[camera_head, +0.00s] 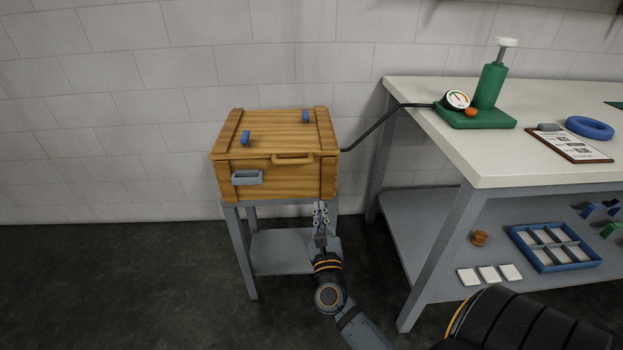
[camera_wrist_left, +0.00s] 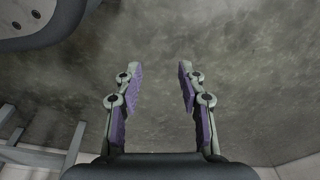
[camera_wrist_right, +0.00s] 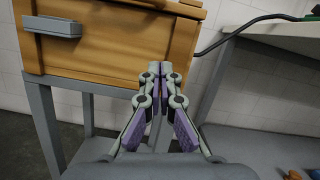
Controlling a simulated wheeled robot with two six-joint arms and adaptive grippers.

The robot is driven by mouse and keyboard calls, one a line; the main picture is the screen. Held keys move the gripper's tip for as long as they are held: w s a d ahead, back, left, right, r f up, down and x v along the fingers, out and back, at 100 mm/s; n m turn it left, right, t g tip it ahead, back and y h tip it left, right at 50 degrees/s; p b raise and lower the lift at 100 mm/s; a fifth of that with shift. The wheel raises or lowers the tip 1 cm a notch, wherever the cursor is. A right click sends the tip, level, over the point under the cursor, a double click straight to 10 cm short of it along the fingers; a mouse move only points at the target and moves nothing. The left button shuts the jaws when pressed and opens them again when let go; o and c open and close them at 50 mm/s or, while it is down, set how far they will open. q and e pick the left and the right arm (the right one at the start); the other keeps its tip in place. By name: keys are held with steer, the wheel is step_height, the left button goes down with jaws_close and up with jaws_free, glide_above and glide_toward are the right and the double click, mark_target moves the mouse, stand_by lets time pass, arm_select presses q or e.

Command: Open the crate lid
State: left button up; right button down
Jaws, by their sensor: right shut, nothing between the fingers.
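The wooden crate (camera_head: 285,181) stands on a grey metal stand against the wall. Its lid (camera_head: 270,128) lies shut on top, with two blue pieces on it and a wooden handle (camera_head: 292,159) at its front edge. A grey box-shaped pull (camera_head: 247,177) is on the crate's front. My right gripper (camera_head: 320,208) is shut and empty, in front of the crate's lower right, below the handle.
A white-topped workbench (camera_head: 430,120) stands at the right, with a green pump (camera_head: 490,88), a gauge (camera_head: 457,99), a clipboard (camera_head: 562,144) and a blue ring (camera_head: 589,127). A black hose (camera_head: 375,125) runs from the crate's right side to the pump base. The floor at left is clear.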

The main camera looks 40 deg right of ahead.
steer(key=p+x, duration=0.1)
steer(key=x, duration=0.9)
steer(key=shift+w, duration=0.1)
arm_select(q)
steer(key=s+a+f+p, duration=0.1)
steer(key=s+f+p, duration=0.1)
steer(key=s, duration=0.3)
steer(key=shift+s+a+f, duration=0.2)
steer(key=shift+s+f, duration=0.05)
steer(key=shift+f, duration=0.65)
arm_select(e)
steer(key=r, duration=0.3)
steer(key=shift+a+r, duration=0.35)
steer(key=shift+a, duration=0.05)
steer(key=shift+r, duration=0.1)
